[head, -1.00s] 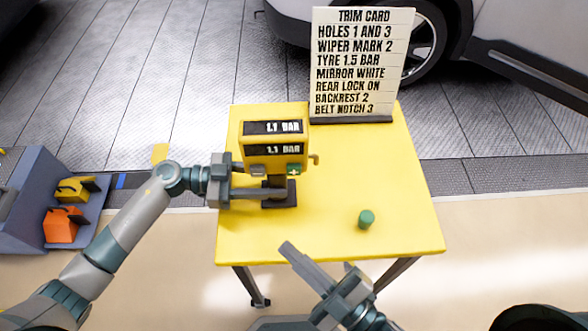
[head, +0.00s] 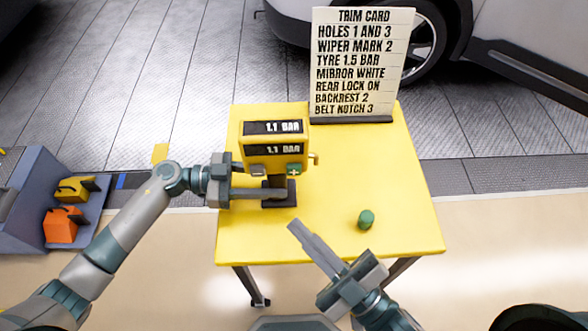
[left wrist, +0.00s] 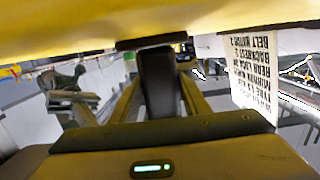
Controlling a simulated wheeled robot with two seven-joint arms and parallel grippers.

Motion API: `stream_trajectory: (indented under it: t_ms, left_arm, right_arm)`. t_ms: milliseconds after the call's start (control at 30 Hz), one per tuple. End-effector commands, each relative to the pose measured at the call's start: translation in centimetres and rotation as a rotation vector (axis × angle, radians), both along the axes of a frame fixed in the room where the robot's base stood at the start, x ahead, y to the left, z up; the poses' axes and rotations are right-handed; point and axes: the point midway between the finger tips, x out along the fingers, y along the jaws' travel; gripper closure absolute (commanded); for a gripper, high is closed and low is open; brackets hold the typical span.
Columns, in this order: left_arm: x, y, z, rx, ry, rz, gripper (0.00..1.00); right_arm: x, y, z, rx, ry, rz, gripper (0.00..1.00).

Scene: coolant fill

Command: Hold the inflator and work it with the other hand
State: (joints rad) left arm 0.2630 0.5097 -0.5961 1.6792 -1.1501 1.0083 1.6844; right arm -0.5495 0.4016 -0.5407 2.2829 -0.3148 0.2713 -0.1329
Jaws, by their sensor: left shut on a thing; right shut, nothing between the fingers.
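The yellow inflator (head: 275,148) stands on a dark foot (head: 280,200) on the left half of the yellow table. Its two displays both read 1.1 BAR. A grey button and a green plus button (head: 294,169) sit below the displays. My left gripper (head: 274,193) is shut on the inflator's dark lower post, which shows between the fingers in the left wrist view (left wrist: 158,80). My right gripper (head: 295,227) is shut and empty, its fingertips over the table's front part, below and apart from the inflator.
A small green cap (head: 366,219) stands on the right of the yellow table (head: 400,190). A trim card (head: 362,62) at the back reads TYRE 1.5 BAR. A car (head: 500,50) is behind. At left, a grey unit holds a yellow and an orange item (head: 61,226).

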Motion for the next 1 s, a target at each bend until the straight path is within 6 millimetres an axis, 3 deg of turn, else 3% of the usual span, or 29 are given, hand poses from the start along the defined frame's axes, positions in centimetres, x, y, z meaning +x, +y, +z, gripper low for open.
stream_trajectory:
  t_ms: [600, 1000]
  left_arm:
    - [0.0, 0.0, 0.1, -0.002, -0.001, 0.000, 0.76]
    - [0.0, 0.0, 0.1, -0.001, 0.000, 0.000, 0.76]
  right_arm:
    - [6.4, 0.0, 0.0, -0.001, -0.001, 0.001, 1.00]
    - [8.1, 0.0, 0.0, -0.001, 0.001, 0.000, 1.00]
